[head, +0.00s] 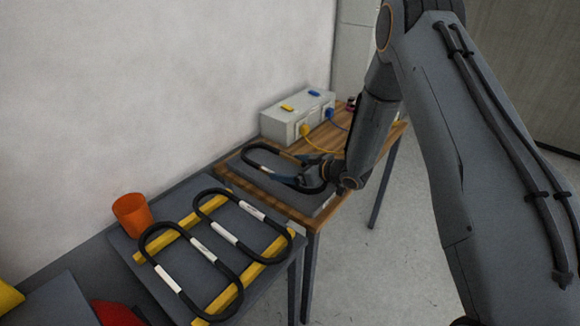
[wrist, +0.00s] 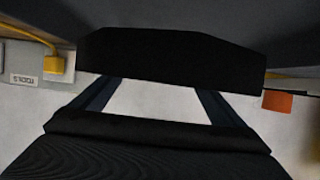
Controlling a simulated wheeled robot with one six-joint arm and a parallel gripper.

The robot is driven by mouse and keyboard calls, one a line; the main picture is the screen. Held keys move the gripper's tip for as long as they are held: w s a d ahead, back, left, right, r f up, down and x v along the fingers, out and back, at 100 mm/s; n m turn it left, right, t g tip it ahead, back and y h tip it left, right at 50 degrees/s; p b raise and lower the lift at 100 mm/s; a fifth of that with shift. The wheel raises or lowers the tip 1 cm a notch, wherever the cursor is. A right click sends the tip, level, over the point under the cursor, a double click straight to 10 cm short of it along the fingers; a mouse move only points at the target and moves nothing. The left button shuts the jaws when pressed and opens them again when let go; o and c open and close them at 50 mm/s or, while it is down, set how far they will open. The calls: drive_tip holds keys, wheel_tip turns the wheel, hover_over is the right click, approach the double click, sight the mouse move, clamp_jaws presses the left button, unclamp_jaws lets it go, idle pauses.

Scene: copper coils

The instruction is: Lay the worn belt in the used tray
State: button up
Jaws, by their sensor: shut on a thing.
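A black loop belt (head: 262,168) with a white label is at or just above a flat grey tray (head: 318,208) on the wooden table. I cannot tell whether the belt rests on it. My gripper (head: 312,178) is at the belt's right end and shut on it. In the wrist view a black piece (wrist: 170,58), likely the held belt, spans the gap between my dark fingers (wrist: 162,98). Wear marks on the belt are too small to see.
Two more black belts with white labels (head: 190,262) (head: 242,225) lie on yellow strips (head: 166,243) on the near grey table. An orange cup (head: 132,214) stands at its back edge. A pale box (head: 297,116) with yellow and blue plugs stands behind the tray.

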drive_tip(key=shift+f, duration=0.15)
drive_tip(key=shift+f+b, duration=0.45)
drive_tip(key=o, duration=0.8)
